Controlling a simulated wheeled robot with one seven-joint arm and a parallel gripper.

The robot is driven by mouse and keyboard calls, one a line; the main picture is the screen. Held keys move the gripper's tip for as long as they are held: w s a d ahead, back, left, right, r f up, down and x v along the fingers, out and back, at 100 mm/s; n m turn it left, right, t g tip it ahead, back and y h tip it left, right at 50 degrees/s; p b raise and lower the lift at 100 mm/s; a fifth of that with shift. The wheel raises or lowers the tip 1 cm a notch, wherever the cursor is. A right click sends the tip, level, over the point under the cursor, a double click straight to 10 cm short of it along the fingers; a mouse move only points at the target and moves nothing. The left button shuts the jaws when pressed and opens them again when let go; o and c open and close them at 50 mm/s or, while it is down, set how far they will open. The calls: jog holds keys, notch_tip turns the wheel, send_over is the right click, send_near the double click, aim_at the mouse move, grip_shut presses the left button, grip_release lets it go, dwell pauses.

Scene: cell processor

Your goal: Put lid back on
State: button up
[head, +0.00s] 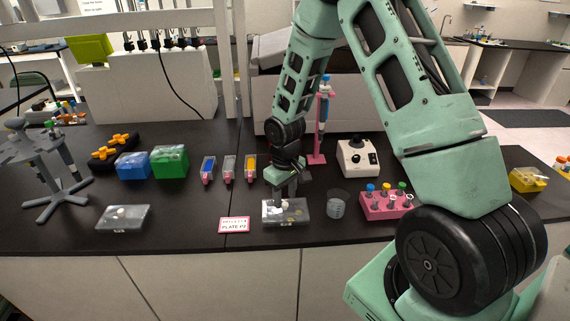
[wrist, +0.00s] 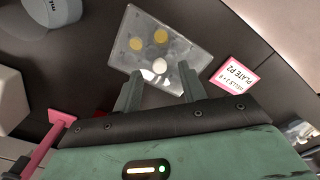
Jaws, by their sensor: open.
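A clear, shallow well plate (head: 269,219) lies on the dark bench, below my gripper (head: 285,196). In the wrist view the plate (wrist: 192,52) shows yellow wells, greyish wells and a small white round piece (wrist: 160,66) near its edge by my fingers. My gripper (wrist: 158,86) is open, its two fingers apart on either side of that white piece, with nothing held. A second clear, flat box-like piece (head: 124,217) with a pale round spot lies at the left of the bench. I cannot tell which clear piece is a loose lid.
A pink-edged card reading PLATE P2 (head: 234,225) lies left of the plate. A small clear cup (head: 336,205) and a pink tube rack (head: 386,206) stand to its right. Behind are reagent troughs (head: 229,169), a green box (head: 170,161) and a white device (head: 357,157). The bench between card and left piece is clear.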

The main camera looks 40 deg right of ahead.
notch_tip(320, 180, up, 15)
jog(key=b, duration=0.2)
jog(key=shift+f, duration=0.15)
jog(key=shift+a, duration=0.1)
dwell(0.7)
jog(key=s+a+n+b, duration=0.1)
jog(key=s+a, duration=0.2)
jog(key=a, duration=0.4)
jog(key=s+a+n, duration=0.2)
jog(key=s+a, duration=0.2)
jog(key=a, duration=0.3)
jog(key=s+a+n, duration=0.1)
jog(key=s+a, duration=0.4)
jog(key=s, duration=0.3)
jog(key=s+a+n+b, duration=0.1)
jog(key=s+a+n, duration=0.1)
jog(key=s+a, duration=0.3)
jog(key=s, duration=0.4)
jog(key=shift+a+f+y+b, duration=0.15)
jog(key=shift+f+y+b, duration=0.15)
jog(key=shift+f, duration=0.05)
jog(key=shift+s, duration=0.1)
